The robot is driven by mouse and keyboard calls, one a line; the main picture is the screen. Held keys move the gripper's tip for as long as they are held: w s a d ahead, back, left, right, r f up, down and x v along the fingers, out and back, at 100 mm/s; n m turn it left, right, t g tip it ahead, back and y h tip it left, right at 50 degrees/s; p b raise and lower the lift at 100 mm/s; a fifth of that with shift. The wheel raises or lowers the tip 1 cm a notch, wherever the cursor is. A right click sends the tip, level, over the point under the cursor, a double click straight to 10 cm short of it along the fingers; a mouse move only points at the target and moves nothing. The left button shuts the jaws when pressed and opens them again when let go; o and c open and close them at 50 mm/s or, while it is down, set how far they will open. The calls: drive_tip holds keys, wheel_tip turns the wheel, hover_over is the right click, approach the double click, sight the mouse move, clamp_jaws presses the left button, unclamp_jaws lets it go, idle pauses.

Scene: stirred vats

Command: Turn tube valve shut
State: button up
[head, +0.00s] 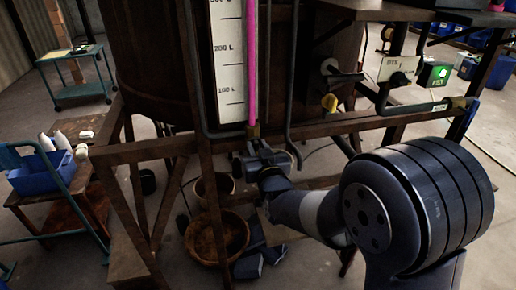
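A level tube (251,62) filled with pink liquid stands upright beside a white scale (228,60) marked in litres, on the front of a large dark vat (150,60). A small brass-coloured fitting (253,131) sits at the foot of the tube, where the tube valve seems to be. My gripper (256,153) is just below this fitting, at the wooden frame. Its fingers are small, dark and partly merged with the fitting, so I cannot tell whether they are open or touch the valve. The valve's handle position is not clear.
A wooden frame (165,147) carries the vat. A blue bin (42,172) stands on a side table at left. Open floor lies at lower right.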

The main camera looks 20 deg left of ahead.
clamp_jaws()
drive_tip(key=shift+f+b, duration=0.1)
drive_tip(key=shift+b, duration=0.3)
drive_tip(key=shift+w+d+f+m+b, duration=0.1)
drive_tip(key=shift+d+f+m+b, duration=0.05)
drive_tip(key=shift+m+b, duration=3.3)
drive_tip(key=shift+w+d+f+m+b, duration=0.1)
drive_tip(key=shift+d+f+m+b, duration=0.1)
drive_tip(key=shift+m+b, duration=3.3)
drive_tip(key=shift+w+d+f+m+b, duration=0.15)
drive_tip(key=shift+m+b, duration=1.9)
drive_tip(key=shift+b, duration=2.75)
drive_tip(key=shift+s, duration=0.1)
drive_tip(key=shift+o, duration=1.3)
unclamp_jaws()
